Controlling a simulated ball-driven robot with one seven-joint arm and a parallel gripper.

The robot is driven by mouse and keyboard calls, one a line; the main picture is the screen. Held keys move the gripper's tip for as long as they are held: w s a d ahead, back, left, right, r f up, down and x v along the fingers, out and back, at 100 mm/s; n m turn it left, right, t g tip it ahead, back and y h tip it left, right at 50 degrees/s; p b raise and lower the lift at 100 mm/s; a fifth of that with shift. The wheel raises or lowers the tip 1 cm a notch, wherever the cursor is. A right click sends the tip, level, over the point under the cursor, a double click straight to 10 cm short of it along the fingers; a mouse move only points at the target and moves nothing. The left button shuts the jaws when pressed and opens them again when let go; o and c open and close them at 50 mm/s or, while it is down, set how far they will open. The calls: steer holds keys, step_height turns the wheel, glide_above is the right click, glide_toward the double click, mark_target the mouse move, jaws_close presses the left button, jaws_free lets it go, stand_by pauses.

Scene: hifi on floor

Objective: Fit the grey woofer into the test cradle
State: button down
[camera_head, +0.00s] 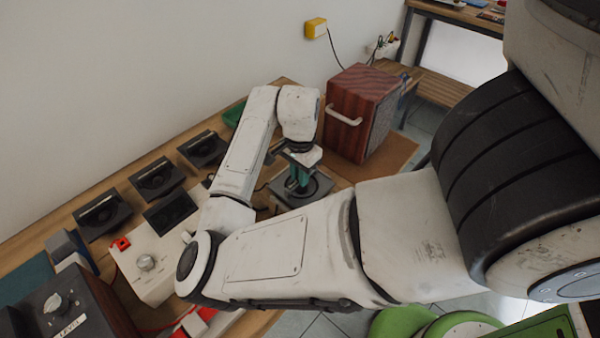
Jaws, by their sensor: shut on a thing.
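My gripper (298,180) points down at the right part of the bench, with its fingers closed on a dark grey, square-framed round driver (320,187), which looks like the grey woofer. The fingers hide its middle, and I cannot tell whether it touches the bench. To the left, a white unit (145,285) with a red button and a silver knob stands on the bench. A dark square plate (170,211) lies at its back edge; this may be the test cradle, but I cannot tell. My arm hides part of the unit's right side.
Several dark holders stand along the wall, one at the left (102,213) and one farther back (203,148). A red wooden speaker cabinet (352,100) with a white handle stands beyond my gripper. A dark box with a knob (60,305) is at front left. Green stools (405,322) stand below.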

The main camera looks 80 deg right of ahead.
steer(key=shift+f+b, duration=0.4)
steer(key=shift+f, duration=0.2)
steer(key=c, duration=1)
jaws_free()
steer(key=shift+f, duration=0.1)
step_height(320, 180, up, 11)
step_height(320, 180, up, 8)
steer(key=p, duration=0.8)
stand_by(0.3)
